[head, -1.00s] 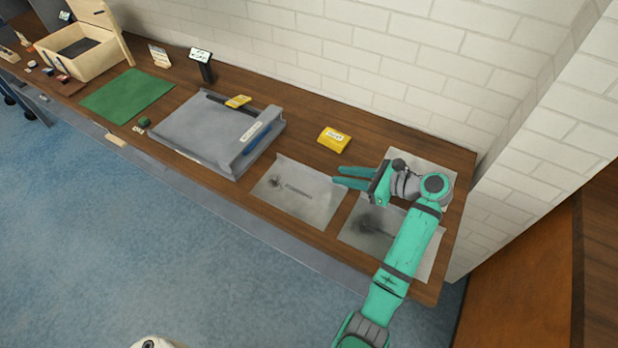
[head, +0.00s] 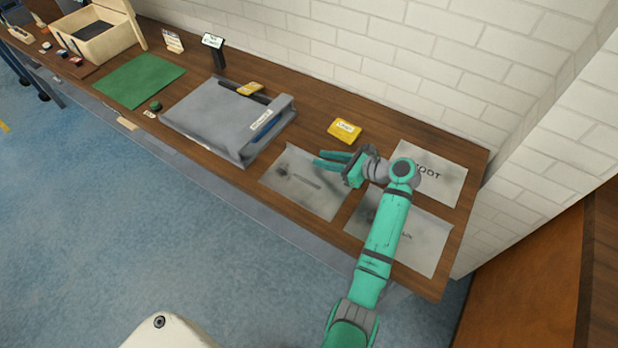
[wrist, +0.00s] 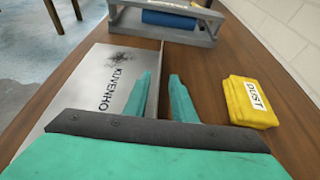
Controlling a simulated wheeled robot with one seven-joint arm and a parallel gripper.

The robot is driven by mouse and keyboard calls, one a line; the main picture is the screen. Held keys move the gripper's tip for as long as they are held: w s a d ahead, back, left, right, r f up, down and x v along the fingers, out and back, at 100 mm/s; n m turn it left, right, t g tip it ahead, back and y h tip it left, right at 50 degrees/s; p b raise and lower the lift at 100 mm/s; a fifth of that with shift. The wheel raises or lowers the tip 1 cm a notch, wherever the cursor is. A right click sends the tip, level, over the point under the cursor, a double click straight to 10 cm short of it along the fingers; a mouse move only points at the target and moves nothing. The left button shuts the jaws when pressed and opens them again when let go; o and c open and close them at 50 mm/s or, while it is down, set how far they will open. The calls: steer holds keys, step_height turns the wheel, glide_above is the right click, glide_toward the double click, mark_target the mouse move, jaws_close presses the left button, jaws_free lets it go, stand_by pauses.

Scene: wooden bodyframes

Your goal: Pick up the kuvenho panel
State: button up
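The kuvenho panel (wrist: 92,80) is a flat grey metal sheet with a dark smudge and the word KUVENHO on it. It lies flat on the wooden bench, left of centre in the wrist view. In the head view the same panel (head: 308,190) lies between the grey tray and my arm. My gripper (head: 322,160) is above the panel's edge on the wall side, with its two teal fingers apart.
A yellow cloth labelled DUST (wrist: 250,100) lies right of the fingers. Two more grey sheets lie at right, one near the wall (head: 428,185) and one partly under my arm (head: 425,250).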

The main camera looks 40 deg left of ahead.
steer(key=shift+w+d, duration=0.1)
steer(key=shift+d, duration=0.1)
steer(key=shift+c, duration=0.9)
jaws_close()
steer(key=shift+s+a, duration=0.3)
steer(key=shift+a, duration=0.05)
steer(key=shift+d+r, duration=0.1)
